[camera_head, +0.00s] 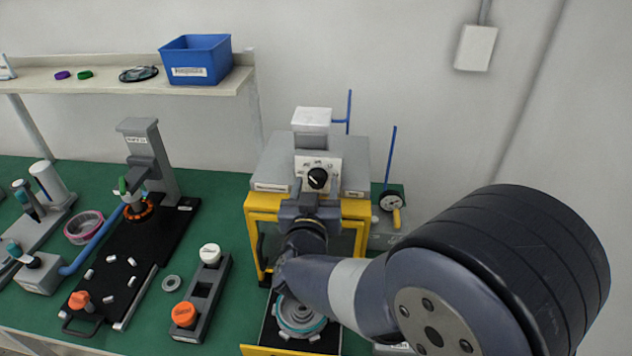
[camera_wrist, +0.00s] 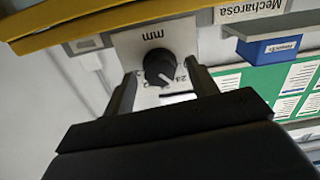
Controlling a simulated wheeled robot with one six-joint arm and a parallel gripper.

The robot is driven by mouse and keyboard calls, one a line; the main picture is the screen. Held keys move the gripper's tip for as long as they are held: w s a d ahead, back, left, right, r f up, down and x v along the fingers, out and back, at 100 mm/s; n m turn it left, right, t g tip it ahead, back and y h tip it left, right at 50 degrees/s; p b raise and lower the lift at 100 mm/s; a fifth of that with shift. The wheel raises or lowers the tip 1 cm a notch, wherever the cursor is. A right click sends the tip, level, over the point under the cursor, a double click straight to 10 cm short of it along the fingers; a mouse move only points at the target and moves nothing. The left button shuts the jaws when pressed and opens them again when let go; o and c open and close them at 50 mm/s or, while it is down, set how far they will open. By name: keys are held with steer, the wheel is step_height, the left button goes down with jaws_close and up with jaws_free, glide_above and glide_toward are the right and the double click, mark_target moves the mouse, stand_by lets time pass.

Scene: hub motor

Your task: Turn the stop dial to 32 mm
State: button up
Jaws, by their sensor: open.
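The stop dial is a black round knob (camera_head: 318,178) with a white pointer line, on a pale scale plate (camera_head: 331,168) on the front of the grey-topped yellow machine. In the wrist view the knob (camera_wrist: 159,67) sits on its plate (camera_wrist: 180,42), with "mm" printed upside down. Part of a number shows beside the knob; the reading is too small to tell. My gripper (camera_head: 307,201) is just below and in front of the dial in the head view. In the wrist view its open fingers (camera_wrist: 161,76) stand either side of the knob, apart from it.
The yellow machine frame (camera_head: 262,208) surrounds an open drawer holding a round ring part (camera_head: 300,316). A gauge with a yellow handle (camera_head: 393,207) stands to its right. A grey block with white and orange caps (camera_head: 209,290) and a black press fixture (camera_head: 125,262) lie left.

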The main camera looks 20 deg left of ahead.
steer(key=shift+w+a, duration=0.1)
steer(key=shift+w, duration=0.15)
steer(key=shift+c, duration=0.5)
steer(key=c, duration=0.9)
steer(key=shift+o, duration=0.2)
